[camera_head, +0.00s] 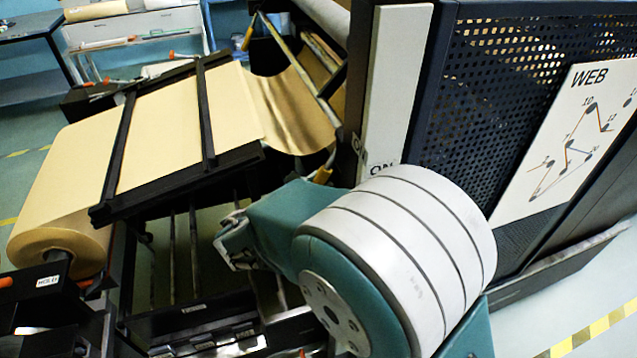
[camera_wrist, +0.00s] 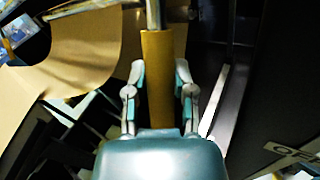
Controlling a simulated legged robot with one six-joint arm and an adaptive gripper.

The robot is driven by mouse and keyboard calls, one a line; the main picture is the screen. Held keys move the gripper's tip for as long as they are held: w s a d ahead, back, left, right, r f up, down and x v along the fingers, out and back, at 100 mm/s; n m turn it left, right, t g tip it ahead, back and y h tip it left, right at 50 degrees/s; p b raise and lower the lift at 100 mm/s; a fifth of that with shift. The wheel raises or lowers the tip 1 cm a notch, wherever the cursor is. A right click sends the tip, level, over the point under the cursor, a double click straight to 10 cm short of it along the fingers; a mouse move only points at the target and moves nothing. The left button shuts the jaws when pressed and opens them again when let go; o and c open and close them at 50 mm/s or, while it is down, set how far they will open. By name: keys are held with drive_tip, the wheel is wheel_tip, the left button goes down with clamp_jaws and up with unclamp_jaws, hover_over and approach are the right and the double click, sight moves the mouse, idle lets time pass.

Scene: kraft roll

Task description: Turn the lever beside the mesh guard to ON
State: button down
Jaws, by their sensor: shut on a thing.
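The lever's yellow handle (camera_wrist: 157,80) stands between the two fingers of my gripper (camera_wrist: 160,88) in the wrist view, and the gripper is shut on it. A metal rod (camera_wrist: 155,14) runs on beyond the handle. In the head view only a small part of the yellow handle (camera_head: 323,175) shows, just left of the ON label (camera_head: 385,168); my arm hides the rest. The dark mesh guard (camera_head: 480,100) is to the right of the lever. A partly cut-off label reading "OF" (camera_wrist: 300,155) is at lower right in the wrist view.
The kraft roll (camera_head: 60,220) and its brown web (camera_head: 190,115) lie left of the lever on a dark frame. A white WEB diagram (camera_head: 575,130) is on the guard. Another yellow handle (camera_head: 249,32) is at the top. Floor shows at lower right.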

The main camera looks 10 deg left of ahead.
drive_tip(key=shift+s+a+r+m+g, duration=0.2)
drive_tip(key=shift+a+r+m+g, duration=0.1)
drive_tip(key=shift+a+r+g, duration=0.15)
drive_tip(key=s+a+r+m+g+y, duration=0.2)
drive_tip(key=a+r+m+g+y, duration=0.2)
drive_tip(key=r+g+y, duration=0.3)
drive_tip(key=shift+s+a+r+y, duration=0.15)
drive_tip(key=shift+s+r+y, duration=0.15)
drive_tip(key=shift+r, duration=1)
drive_tip(key=shift+c, duration=2.2)
unclamp_jaws()
